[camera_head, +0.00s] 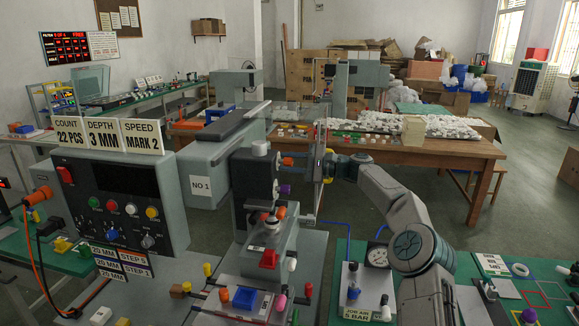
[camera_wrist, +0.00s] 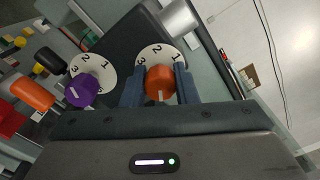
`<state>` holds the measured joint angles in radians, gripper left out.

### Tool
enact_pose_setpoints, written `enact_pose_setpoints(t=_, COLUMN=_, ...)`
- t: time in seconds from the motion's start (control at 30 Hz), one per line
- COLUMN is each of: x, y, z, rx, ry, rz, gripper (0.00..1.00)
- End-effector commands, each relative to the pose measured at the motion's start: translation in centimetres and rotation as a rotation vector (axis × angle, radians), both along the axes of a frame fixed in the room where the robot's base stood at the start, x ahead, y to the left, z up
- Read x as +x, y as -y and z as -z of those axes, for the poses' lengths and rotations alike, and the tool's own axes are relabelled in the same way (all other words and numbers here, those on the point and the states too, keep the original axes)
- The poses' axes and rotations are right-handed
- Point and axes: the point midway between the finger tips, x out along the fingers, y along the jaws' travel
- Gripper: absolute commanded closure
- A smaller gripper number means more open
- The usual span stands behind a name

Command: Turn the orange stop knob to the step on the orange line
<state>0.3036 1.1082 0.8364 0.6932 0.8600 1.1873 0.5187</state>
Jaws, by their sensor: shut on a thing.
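The orange stop knob (camera_wrist: 160,80) sits on a white dial plate (camera_wrist: 158,52) with the numbers 1, 2 and 3 showing; the rest of the plate is hidden. The knob's white mark points toward the bottom of the wrist view, away from those numbers. My gripper (camera_wrist: 160,88) is shut on the knob, one dark finger on each side. In the head view the knob (camera_head: 288,162) is on the right side of the printer's dark head, with my gripper (camera_head: 318,164) reaching it from the right. The step cards (camera_head: 122,262) stand low on the left; their line colours are too small to read.
A purple knob (camera_wrist: 81,90) with its own numbered dial sits beside the orange one. A control box (camera_head: 120,200) with coloured knobs stands left. A pressure gauge (camera_head: 378,256) stands below my arm. The printer base (camera_head: 245,285) carries several small coloured parts.

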Motion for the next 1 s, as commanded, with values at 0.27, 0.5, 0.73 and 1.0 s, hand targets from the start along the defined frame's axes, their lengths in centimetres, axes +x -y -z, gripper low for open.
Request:
enact_pose_setpoints(t=0.27, x=-0.01, y=0.01, z=0.08, rx=-0.010, ry=0.049, rz=-0.001, gripper=0.96)
enact_pose_setpoints(t=0.5, x=-0.01, y=0.02, z=0.06, rx=-0.011, ry=0.054, rz=-0.001, gripper=0.96)
enact_pose_setpoints(t=0.73, x=-0.01, y=0.03, z=0.06, rx=-0.012, ry=0.053, rz=0.000, gripper=0.52)
enact_pose_setpoints(t=1.0, x=-0.01, y=0.05, z=0.04, rx=-0.011, ry=0.053, rz=-0.001, gripper=0.52)
